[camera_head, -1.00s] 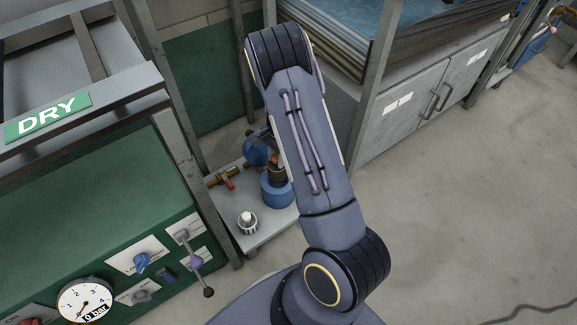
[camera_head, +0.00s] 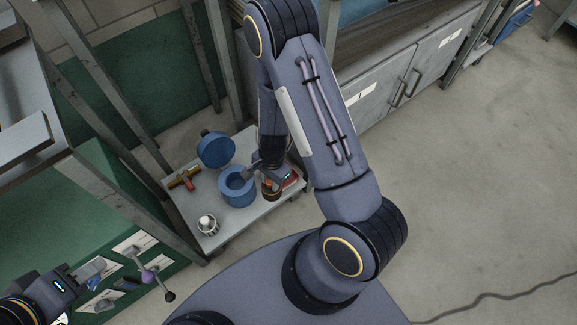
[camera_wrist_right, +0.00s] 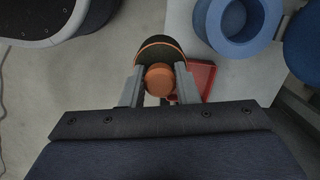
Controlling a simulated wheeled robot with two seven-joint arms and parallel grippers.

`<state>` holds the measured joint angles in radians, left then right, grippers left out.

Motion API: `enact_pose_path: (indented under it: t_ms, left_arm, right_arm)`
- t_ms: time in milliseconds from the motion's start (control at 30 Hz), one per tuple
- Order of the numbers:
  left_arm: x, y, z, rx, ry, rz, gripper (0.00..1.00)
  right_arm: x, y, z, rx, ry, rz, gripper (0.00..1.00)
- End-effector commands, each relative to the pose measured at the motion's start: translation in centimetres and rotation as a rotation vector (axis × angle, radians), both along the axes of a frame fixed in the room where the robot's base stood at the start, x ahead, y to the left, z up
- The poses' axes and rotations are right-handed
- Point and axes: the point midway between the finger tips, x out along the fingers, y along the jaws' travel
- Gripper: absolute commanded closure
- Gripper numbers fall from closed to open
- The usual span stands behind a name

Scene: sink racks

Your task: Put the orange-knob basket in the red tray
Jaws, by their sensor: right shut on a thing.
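The orange-knob basket (camera_head: 269,192) is a small dark round basket with a copper-coloured rim and an orange knob. My right gripper (camera_wrist_right: 158,85) is shut on its knob, which shows between the two fingers in the right wrist view. The red tray (camera_head: 291,181) is small and lies right beside the basket, partly hidden by the basket and gripper. In the right wrist view the tray (camera_wrist_right: 207,76) shows just right of the basket; I cannot tell whether they touch. My left gripper (camera_head: 88,272) is at the lower left, by the control panel; its jaws are unclear.
A blue round pot (camera_head: 236,190) with its blue lid (camera_head: 215,150) open stands left of the basket on the grey shelf (camera_head: 240,217). A white-grey knob (camera_head: 207,224) and a brass valve (camera_head: 184,178) are at its left. Metal posts and the green panel flank the shelf.

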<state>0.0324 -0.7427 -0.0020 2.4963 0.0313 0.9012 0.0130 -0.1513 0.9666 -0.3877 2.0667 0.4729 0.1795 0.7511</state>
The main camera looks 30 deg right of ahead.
Motion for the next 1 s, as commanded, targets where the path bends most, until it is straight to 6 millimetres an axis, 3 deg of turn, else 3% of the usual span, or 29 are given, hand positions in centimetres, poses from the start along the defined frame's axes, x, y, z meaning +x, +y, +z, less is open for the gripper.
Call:
enact_pose_path:
  t_ms: [233, 433, 767, 1000]
  left_arm:
    - [0.0, 0.0, -2.5, 0.0, 0.0, 0.0, 0.64]
    - [0.0, 0.0, -4.3, 0.0, 0.0, 0.0, 0.64]
    - [0.0, 0.0, -5.2, 0.0, 0.0, 0.0, 0.64]
    - [0.0, 0.0, -7.4, 0.0, 0.0, 0.0, 0.64]
  right_arm:
    - [4.7, -4.4, -3.3, -0.003, -0.003, -0.005, 1.0]
    - [7.2, -6.7, -6.8, -0.001, 0.0, -0.003, 1.0]
    - [8.7, -8.0, -8.9, -0.002, 0.0, -0.001, 1.0]
    - [9.0, -8.3, -12.4, 0.0, 0.001, -0.002, 1.0]
